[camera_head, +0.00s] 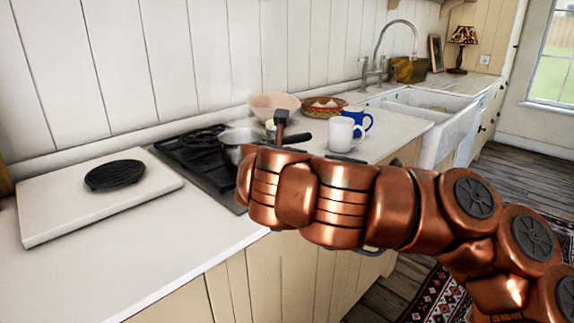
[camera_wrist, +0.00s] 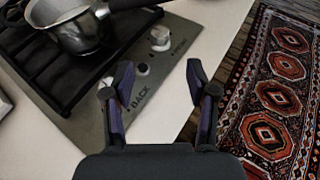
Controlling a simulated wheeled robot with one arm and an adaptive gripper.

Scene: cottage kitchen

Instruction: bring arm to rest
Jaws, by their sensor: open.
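My copper-coloured arm reaches in from the right in the head view and stretches across the front edge of the counter. My gripper shows in the wrist view (camera_wrist: 158,85), with its two dark fingers spread apart and nothing between them. It hangs above the front edge of the stove (camera_wrist: 150,105), near the control knobs. In the head view the arm hides most of the gripper.
A metal saucepan (camera_wrist: 75,30) stands on the stove, close to my gripper. A white mug (camera_head: 341,134), a blue mug (camera_head: 358,119), a bowl (camera_head: 273,104) and a basket (camera_head: 323,109) stand behind my arm. A patterned rug (camera_wrist: 280,95) lies on the floor.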

